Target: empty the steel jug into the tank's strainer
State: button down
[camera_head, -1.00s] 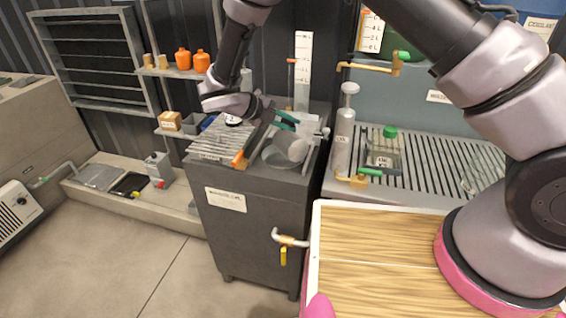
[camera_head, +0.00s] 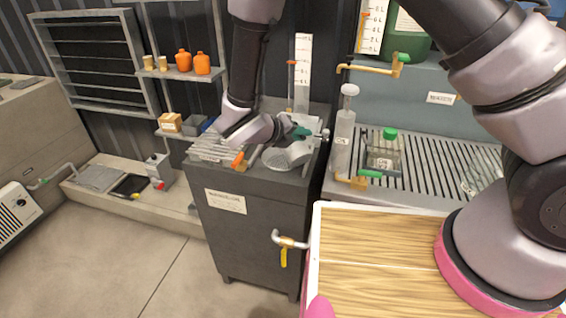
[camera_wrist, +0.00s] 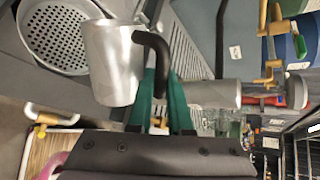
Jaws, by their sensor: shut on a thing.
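My gripper (camera_wrist: 160,100) has green fingers shut on the black handle of the steel jug (camera_wrist: 113,65). In the wrist view the jug's side faces the camera and its inside is hidden. The round perforated strainer (camera_wrist: 62,38) lies beyond it at upper left, partly overlapped by the jug. In the head view my gripper (camera_head: 300,132) is above the dark tank cabinet (camera_head: 250,235), close to the strainer (camera_head: 285,157). The jug is hard to make out there. I cannot tell whether liquid is leaving it.
A clear upright cylinder (camera_head: 344,130) stands right of the tank, and a bottle with a green cap (camera_head: 384,150) stands on the slatted bench. A tap with a yellow handle (camera_head: 285,245) sticks out of the cabinet front. Orange bottles (camera_head: 202,62) stand on a shelf at left.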

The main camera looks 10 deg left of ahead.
jog(key=shift+s+d+f+m+t+y+b, duration=0.15)
jog(key=shift+s+d+m+t+y, duration=0.15)
jog(key=shift+s+m+t, duration=0.15)
jog(key=shift+s+d+f+m+t+y+b, duration=0.1)
jog(key=shift+s+d+m+t+y+b, duration=0.1)
jog(key=shift+s+d+m+t, duration=0.25)
jog(key=s+d+f+m+t+b, duration=0.1)
jog(key=s+d+f+m+t, duration=0.2)
jog(key=s+f+m+t, duration=0.2)
jog(key=shift+d+f+m+t+b, duration=0.35)
jog(key=shift+f+m, duration=0.3)
jog(key=shift+m, duration=0.25)
